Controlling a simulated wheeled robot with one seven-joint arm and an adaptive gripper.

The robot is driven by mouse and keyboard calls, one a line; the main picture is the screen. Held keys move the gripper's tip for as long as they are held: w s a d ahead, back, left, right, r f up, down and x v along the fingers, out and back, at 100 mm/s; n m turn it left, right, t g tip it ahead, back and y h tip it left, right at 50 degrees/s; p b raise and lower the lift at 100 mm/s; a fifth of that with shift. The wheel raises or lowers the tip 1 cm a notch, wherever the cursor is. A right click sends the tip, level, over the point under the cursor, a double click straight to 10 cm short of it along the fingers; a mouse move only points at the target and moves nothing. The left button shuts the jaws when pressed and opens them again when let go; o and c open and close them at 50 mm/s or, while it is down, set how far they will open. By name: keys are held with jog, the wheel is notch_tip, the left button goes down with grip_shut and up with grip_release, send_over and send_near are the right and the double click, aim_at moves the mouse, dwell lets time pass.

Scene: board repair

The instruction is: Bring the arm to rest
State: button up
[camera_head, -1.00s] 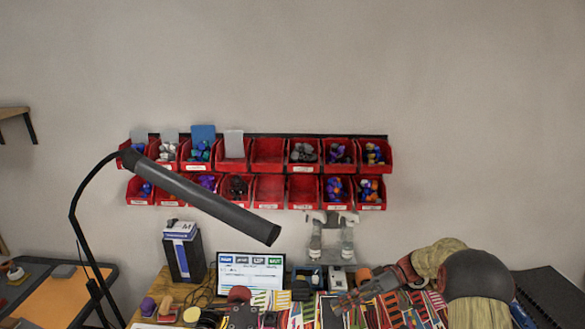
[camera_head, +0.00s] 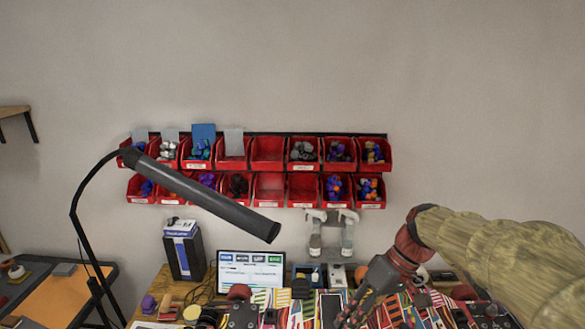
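My arm (camera_head: 490,250) reaches in from the right edge of the head view, low over the cluttered table (camera_head: 172,287). Its red and dark wrist (camera_head: 408,248) slopes down and to the left. My gripper (camera_head: 352,312) points down at the table near the bottom edge. Its fingertips are small and dark against the clutter, so I cannot tell whether they are open or shut or hold anything.
Red bins (camera_head: 268,188) with small parts hang on the wall. A black lamp (camera_head: 200,195) juts out at the left. A monitor (camera_head: 251,272), a box (camera_head: 184,252) and two white bottles (camera_head: 331,235) stand at the table's back. The wall space above is free.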

jog(key=s+d+r+m+t+h, duration=0.1)
jog(key=s+d+m+t+h, duration=0.1)
jog(key=s, duration=0.6)
jog(key=s+d+r+m+t+h, duration=0.2)
jog(key=s+d+m+t+h, duration=0.1)
jog(key=s, duration=0.4)
jog(key=shift+s+d+t+h, duration=0.3)
jog(key=shift+s+d+t, duration=0.15)
jog(key=shift+t, duration=0.55)
jog(key=shift+w+r, duration=0.1)
jog(key=shift+r, duration=0.05)
